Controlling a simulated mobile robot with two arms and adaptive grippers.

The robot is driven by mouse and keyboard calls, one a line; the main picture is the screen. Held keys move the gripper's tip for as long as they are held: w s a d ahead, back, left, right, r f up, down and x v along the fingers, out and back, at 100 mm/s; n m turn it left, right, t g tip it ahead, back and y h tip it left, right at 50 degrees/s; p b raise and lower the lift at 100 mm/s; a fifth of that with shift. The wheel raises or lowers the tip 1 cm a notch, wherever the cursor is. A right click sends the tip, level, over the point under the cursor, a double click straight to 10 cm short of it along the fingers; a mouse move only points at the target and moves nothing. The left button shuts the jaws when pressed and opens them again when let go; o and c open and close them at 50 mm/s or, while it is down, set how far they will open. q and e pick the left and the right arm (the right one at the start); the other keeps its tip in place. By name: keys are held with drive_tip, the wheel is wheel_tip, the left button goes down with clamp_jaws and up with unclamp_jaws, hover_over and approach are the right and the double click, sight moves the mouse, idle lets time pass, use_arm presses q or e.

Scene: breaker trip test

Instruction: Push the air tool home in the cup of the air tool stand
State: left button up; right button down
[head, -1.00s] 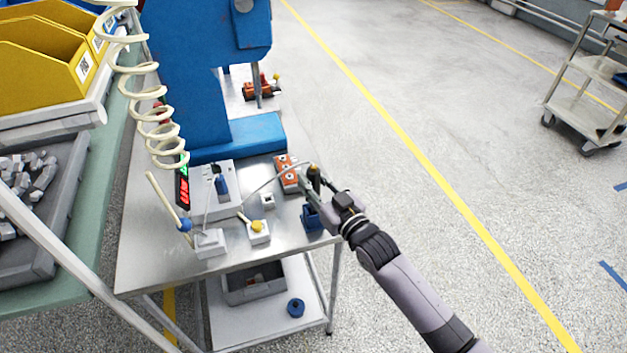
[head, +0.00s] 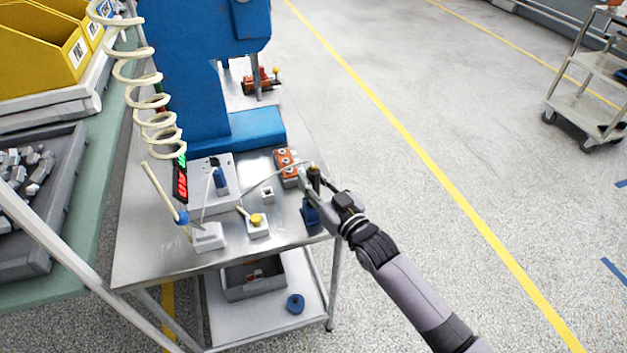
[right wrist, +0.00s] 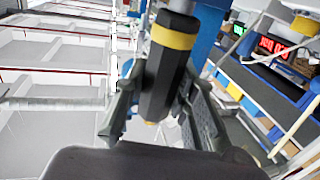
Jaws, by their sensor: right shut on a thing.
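The air tool (head: 314,179), dark with a brass-coloured end, stands roughly upright at the right edge of the steel table in the head view. In the right wrist view it is a black faceted body with a yellow band (right wrist: 168,65) between my fingers. My right gripper (head: 322,190) is shut on it. A blue block (head: 310,214), which looks like the air tool stand, is just below the gripper. Its cup and the tool's lower end are hidden, so I cannot tell how deep the tool sits. My left gripper is not in view.
A coiled hose (head: 150,80) hangs at the left. A blue press (head: 195,75) stands behind.

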drive_tip(key=shift+f, duration=0.3)
drive_tip(key=c, duration=1.4)
unclamp_jaws()
drive_tip(key=shift+o, duration=0.8)
drive_tip(key=shift+s+f, duration=0.1)
drive_tip(key=v, duration=1.2)
drive_tip(key=shift+o, duration=0.6)
drive_tip(key=o, duration=0.9)
